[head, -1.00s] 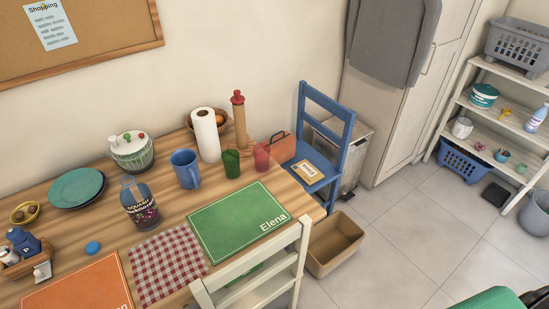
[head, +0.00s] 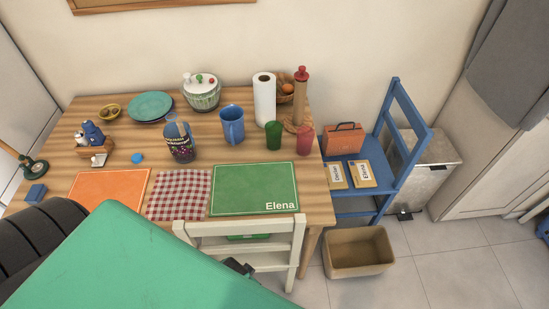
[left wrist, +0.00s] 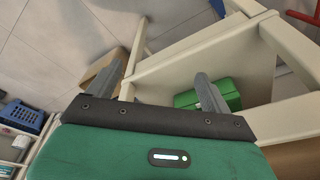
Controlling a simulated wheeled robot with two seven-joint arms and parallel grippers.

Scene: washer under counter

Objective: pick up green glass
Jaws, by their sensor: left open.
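The green glass (head: 273,135) stands upright on the wooden table in the head view, between the paper towel roll and a red glass (head: 305,139). It does not show in the left wrist view. My left gripper (left wrist: 158,88) is open with nothing between its fingers. In the left wrist view it is over the cream chair (left wrist: 195,68), away from the glass. In the head view my green arm hides most of the left gripper, and only a dark part shows by the chair. My right gripper is not in view.
The table (head: 232,154) also holds a blue mug (head: 232,125), paper towel roll (head: 264,100), a bottle (head: 180,142) and placemats. The cream chair stands at the front edge. A blue chair (head: 397,150) and a tan bin (head: 358,252) are to the right.

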